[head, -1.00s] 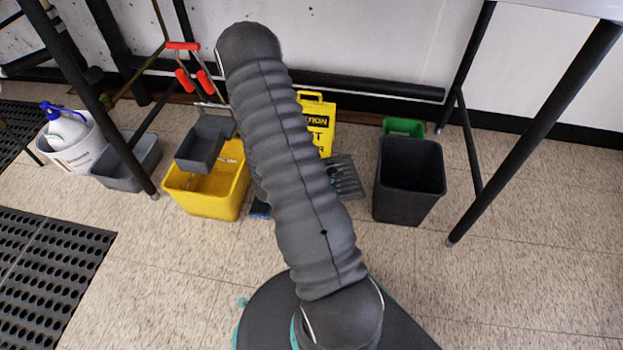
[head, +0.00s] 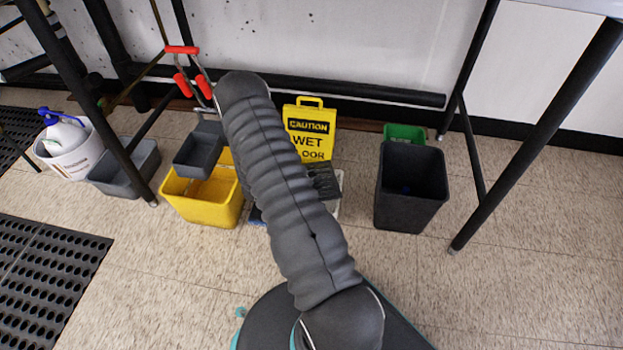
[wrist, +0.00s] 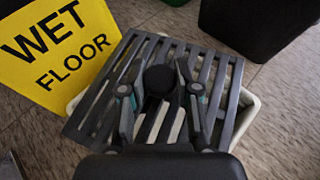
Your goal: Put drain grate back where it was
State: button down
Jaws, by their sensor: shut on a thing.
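The dark grey slotted drain grate (wrist: 215,62) fills the middle of the wrist view. My gripper (wrist: 160,118) is shut on it. The grate is over a pale rectangular basin (wrist: 246,112), whose rim shows along the right side and at the left. The grate looks shifted and turned against that rim. I cannot tell whether they touch. In the head view, part of the grate (head: 325,182) shows to the right of my arm, with a bit of the pale rim (head: 339,183) beside it. My arm hides the gripper and the rest there.
A yellow wet-floor sign (head: 310,130) stands just behind the basin. A yellow bucket (head: 205,205) with a grey wringer is to the left, a black bin (head: 410,187) to the right, a green bin (head: 404,132) behind it. Dark table legs flank the area. Front-right floor is clear.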

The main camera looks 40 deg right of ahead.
jog(key=shift+f, duration=0.45)
jog(key=shift+f, duration=0.6)
jog(key=c, duration=0.8)
grip_release()
jog(key=shift+c, duration=0.2)
